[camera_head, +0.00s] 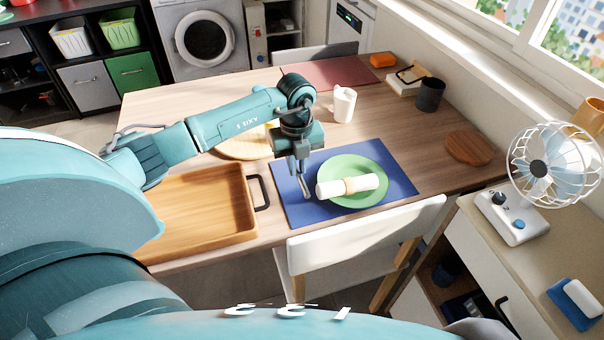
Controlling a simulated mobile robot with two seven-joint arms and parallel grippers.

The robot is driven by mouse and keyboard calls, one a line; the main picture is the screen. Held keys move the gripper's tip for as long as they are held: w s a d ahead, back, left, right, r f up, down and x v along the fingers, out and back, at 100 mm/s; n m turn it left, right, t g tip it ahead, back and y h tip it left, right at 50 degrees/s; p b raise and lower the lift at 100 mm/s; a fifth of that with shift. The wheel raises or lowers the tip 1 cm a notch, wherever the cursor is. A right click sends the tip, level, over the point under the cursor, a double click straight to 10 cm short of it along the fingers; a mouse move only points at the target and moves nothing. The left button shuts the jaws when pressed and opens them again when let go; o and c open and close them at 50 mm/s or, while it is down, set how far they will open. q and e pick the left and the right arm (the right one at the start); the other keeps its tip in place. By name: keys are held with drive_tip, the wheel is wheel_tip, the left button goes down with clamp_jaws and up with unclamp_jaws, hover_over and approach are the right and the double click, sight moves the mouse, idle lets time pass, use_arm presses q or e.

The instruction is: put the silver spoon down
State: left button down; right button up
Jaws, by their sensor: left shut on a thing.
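My left gripper (299,170) points down over the left part of the blue placemat (290,208). It is shut on the silver spoon (306,189), of which only a small grey piece shows below the fingers. I cannot tell whether the spoon touches the mat. A green plate (366,197) with a rolled white napkin (335,188) in a tan band lies on the mat, just right of the spoon. My right gripper is not in view.
A wooden tray (178,245) with a dark handle stands left of the mat. A white mug (344,104), dark cup (430,94) and round wooden board (469,148) stand farther back. A white chair (365,236) is at the front edge. The table right of the mat is clear.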

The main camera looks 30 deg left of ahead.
sight(297, 170)
use_arm(q)
wheel_tip(297, 170, down, 4)
drive_tip(key=shift+r, duration=0.1)
drive_tip(key=shift+f, duration=0.2)
drive_tip(key=c, duration=1.5)
unclamp_jaws()
drive_tip(key=shift+r, duration=0.1)
drive_tip(key=shift+o, duration=0.2)
